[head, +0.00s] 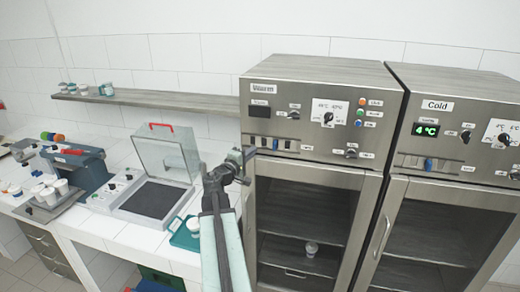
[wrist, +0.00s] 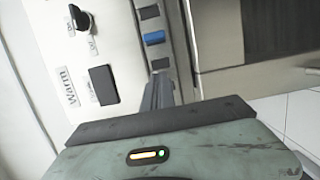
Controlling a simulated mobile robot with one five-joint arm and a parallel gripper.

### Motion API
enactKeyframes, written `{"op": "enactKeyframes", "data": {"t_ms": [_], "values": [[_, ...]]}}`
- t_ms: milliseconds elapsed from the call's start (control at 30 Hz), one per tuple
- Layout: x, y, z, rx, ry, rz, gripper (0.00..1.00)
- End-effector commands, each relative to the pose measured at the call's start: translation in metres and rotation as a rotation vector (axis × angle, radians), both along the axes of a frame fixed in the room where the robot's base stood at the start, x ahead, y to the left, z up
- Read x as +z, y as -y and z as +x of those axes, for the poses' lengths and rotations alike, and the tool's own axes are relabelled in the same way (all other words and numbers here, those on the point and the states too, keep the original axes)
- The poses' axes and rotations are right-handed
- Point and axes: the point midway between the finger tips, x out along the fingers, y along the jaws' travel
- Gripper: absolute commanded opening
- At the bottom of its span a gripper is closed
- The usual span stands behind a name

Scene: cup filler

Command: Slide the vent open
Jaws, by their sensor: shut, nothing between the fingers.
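The Warm cabinet (head: 320,80) has a steel front panel. Low on its left side is a row of dark slots with a blue slider tab (head: 275,143), probably the vent slider; its small label is unreadable. In the wrist view the blue tab (wrist: 154,37) sits between dark slots. My gripper (head: 248,154) is at the left end of that row, apart from the blue tab. In the wrist view my gripper (wrist: 159,88) is shut and empty, its narrow dark fingers close to the end slot (wrist: 155,64). Whether they touch the panel I cannot tell.
The Warm glass door (head: 305,215) is shut below the panel, with a small jar inside. The Cold cabinet (head: 450,120) stands to the right with a similar blue tab (head: 428,164). A black knob (wrist: 80,18) and display (wrist: 104,85) are nearby. A clear-lidded box (head: 165,155) stands left.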

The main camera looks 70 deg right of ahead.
Motion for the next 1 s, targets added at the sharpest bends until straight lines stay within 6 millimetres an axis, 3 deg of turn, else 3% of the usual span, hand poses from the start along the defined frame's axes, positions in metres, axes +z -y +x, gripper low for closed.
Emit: {"op": "enactKeyframes", "data": {"t_ms": [100,300,900,1000], "values": [[0.000,-0.029,0.002,0.002,0.000,0.000,0.00],[0.000,-0.052,0.006,0.001,0.000,0.000,0.00],[0.000,-0.055,0.007,0.001,0.000,0.000,0.00],[-0.008,-0.066,0.027,0.033,0.000,0.000,0.00]]}}
